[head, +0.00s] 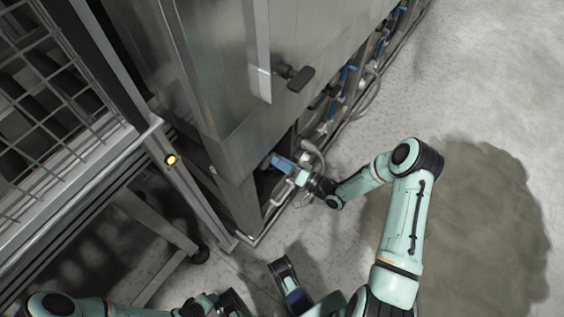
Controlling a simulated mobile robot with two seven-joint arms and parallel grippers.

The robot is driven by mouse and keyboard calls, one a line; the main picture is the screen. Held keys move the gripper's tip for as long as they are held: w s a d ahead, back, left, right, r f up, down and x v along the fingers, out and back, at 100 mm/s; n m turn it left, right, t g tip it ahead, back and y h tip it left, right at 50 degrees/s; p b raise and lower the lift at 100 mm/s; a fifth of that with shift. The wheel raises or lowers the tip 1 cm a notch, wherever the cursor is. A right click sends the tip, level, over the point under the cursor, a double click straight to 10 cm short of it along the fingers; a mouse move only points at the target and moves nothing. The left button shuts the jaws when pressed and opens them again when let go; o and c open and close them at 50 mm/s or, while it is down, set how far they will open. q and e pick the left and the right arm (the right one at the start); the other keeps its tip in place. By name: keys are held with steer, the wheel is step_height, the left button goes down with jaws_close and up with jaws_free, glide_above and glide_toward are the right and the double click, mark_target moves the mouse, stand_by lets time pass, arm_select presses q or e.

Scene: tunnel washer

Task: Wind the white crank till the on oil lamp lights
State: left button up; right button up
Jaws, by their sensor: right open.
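I cannot single out the oil lamp. A small amber light (171,159) glows on the frame at the left. My left arm lies along the bottom edge, its gripper (235,302) small and partly cut off, its jaws unclear.
The steel machine (225,70) fills the upper middle, with a black handle (300,78) sticking out. Pipes and blue valves (348,77) run along its base. A wire-mesh rack (50,90) stands at the left. The concrete floor (480,80) at the right is clear, with a dark patch.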

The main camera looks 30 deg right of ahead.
arm_select(q)
steer(key=s+r, duration=0.1)
steer(key=s+d+r+p, duration=0.1)
steer(key=shift+s+d+g+p, duration=0.2)
steer(key=shift+s+g+p, duration=0.1)
steer(key=shift+s+g, duration=0.1)
arm_select(e)
steer(key=v, duration=1.3)
steer(key=shift+s, duration=0.1)
steer(key=shift+a, duration=0.1)
